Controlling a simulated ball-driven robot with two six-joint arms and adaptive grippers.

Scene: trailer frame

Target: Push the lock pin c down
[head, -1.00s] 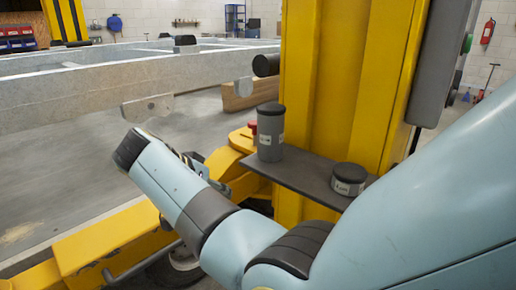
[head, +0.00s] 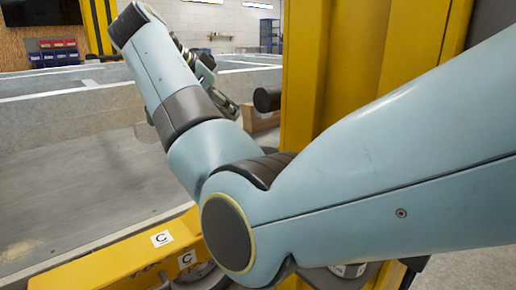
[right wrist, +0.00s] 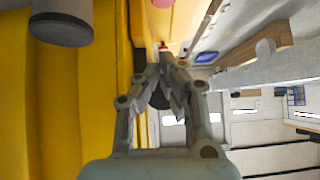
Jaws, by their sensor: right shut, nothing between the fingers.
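Two white plates marked C (head: 162,238) lie on the yellow beam (head: 110,268) at the lower left of the head view. I cannot make out lock pin c itself; my right arm covers part of this area. My right gripper (right wrist: 170,62) is shut and empty in the right wrist view, its fingertips close together near a small red part (right wrist: 163,47). I cannot tell whether that red part is a pin, or whether the tips touch it. In the head view my right gripper shows partly behind its own wrist. My left gripper is not in view.
A yellow post (head: 335,80) stands behind my right arm, with a black round end (head: 267,99) beside it. Grey metal rails (head: 70,115) cross the left. A grey cylinder with a dark end (right wrist: 62,22) is at the upper left of the right wrist view.

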